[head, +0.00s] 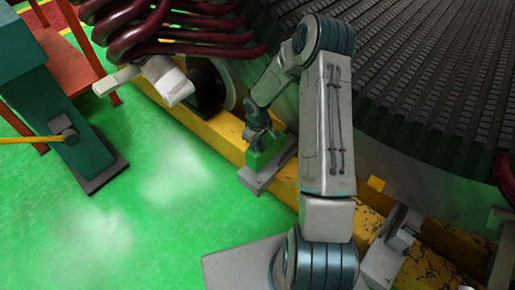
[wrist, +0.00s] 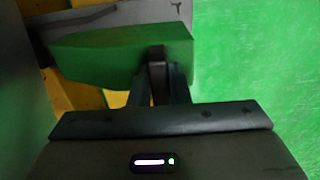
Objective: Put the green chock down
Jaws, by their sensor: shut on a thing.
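The green chock (head: 265,152) is a small green block in the head view, low beside the yellow base beam and over a grey plate (head: 256,182). In the wrist view the chock (wrist: 105,58) fills the upper left, wedge-like with slanted ends. My gripper (head: 262,132) is above the chock in the head view and shut on it. In the wrist view my gripper's fingers (wrist: 158,80) reach the chock's near side. Whether the chock's underside touches the grey plate cannot be told.
The large ribbed stator (head: 420,70) rises behind my arm, with dark red winding loops (head: 170,35) at upper left. The yellow beam (head: 222,128) runs along its foot. A teal stand (head: 60,110) is at left. The green floor (head: 150,200) between is clear.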

